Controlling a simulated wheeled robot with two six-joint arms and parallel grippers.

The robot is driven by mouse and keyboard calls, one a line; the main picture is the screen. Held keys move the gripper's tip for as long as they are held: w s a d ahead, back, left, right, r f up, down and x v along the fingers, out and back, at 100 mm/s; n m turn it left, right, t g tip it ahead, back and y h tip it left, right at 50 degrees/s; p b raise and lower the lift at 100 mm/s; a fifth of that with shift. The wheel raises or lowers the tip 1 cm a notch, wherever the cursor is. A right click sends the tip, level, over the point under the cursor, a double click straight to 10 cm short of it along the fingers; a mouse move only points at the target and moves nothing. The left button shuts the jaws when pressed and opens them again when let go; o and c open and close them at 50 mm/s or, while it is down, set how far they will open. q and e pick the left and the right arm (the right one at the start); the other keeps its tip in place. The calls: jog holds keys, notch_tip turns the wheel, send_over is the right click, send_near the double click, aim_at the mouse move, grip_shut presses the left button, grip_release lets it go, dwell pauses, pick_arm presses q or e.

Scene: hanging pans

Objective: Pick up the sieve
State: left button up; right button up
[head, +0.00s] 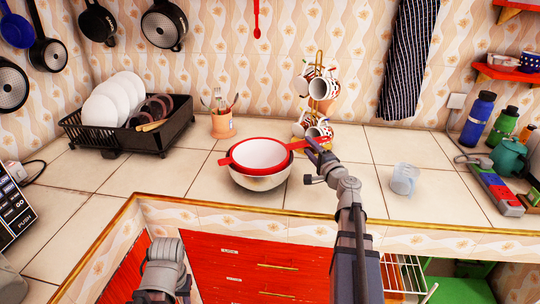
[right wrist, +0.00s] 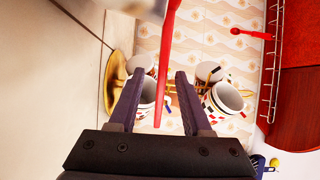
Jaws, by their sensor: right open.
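The sieve (head: 260,154) has a red rim and a white inside. It sits in a metal bowl (head: 262,182) on the tiled counter. Its red handle (right wrist: 170,50) points right in the head view, toward my right gripper (head: 314,152). In the right wrist view, the fingers of my right gripper (right wrist: 158,85) are apart, with the handle between them and a gap on each side. A small part of the bowl or sieve shows at the top of that view. My left arm shows at the bottom left of the head view, but its gripper is not seen.
A mug tree (head: 319,88) with several mugs stands behind my right gripper. A glass cup (head: 404,179) stands to the right. A utensil pot (head: 221,124) and a black dish rack (head: 130,136) with plates are at the left. Pans hang on the wall. The front counter is clear.

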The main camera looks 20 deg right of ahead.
aim_at(302, 141)
jog(key=shift+w+a+r, duration=0.1)
jog(key=shift+w+a, duration=0.05)
jog(key=shift+w, duration=1.25)
jog(key=shift+w+a, duration=0.1)
jog(key=shift+w, duration=1.3)
jog(key=shift+s, duration=0.1)
grip_shut()
